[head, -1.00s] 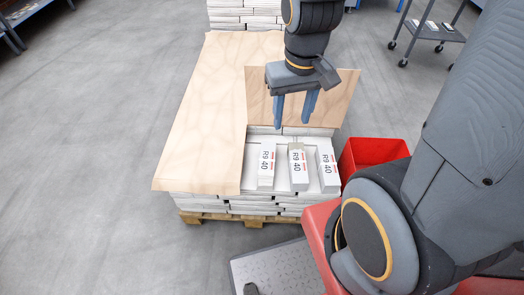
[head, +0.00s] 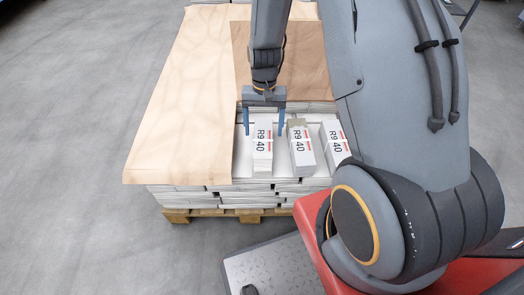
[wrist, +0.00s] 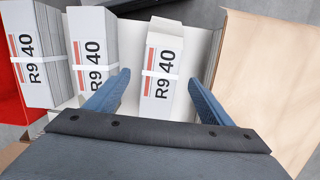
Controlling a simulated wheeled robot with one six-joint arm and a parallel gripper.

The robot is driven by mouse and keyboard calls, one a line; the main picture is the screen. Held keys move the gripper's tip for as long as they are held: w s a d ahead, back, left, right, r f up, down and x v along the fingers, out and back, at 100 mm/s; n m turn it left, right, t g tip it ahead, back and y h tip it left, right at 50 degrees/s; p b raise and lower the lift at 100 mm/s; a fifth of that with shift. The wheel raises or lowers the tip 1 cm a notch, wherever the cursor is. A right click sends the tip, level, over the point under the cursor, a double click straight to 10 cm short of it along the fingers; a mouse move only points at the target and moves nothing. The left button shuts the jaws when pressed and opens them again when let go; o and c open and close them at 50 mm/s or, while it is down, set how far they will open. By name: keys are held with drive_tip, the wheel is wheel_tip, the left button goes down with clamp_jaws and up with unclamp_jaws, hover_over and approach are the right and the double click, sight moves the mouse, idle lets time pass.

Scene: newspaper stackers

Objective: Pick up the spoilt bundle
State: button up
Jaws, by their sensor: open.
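Three white bundles labelled R9 40 lie in a row on the pallet stack. The middle bundle (head: 302,153) has a brownish-grey patch at its far end; the left bundle (head: 262,158) and right bundle (head: 335,142) show no such patch. My gripper (head: 264,133) is open and empty at the far end of the left bundle, one finger on either side of it. In the wrist view the open fingers (wrist: 159,77) straddle that same bundle (wrist: 162,60), with the middle bundle (wrist: 92,40) just left of them. Contact cannot be told.
A brown sheet (head: 180,100) covers the stack's left side, and another (head: 305,65) lies behind the bundles. The pallet (head: 225,214) sits on grey floor, free at the left. My arm hides much of the right side.

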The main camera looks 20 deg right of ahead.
sight(263, 139)
wheel_tip(263, 139, down, 8)
drive_tip(key=shift+s+a+f, duration=0.15)
drive_tip(key=shift+f, duration=0.05)
idle(0.3)
drive_tip(key=shift+c, duration=0.3)
clamp_jaws()
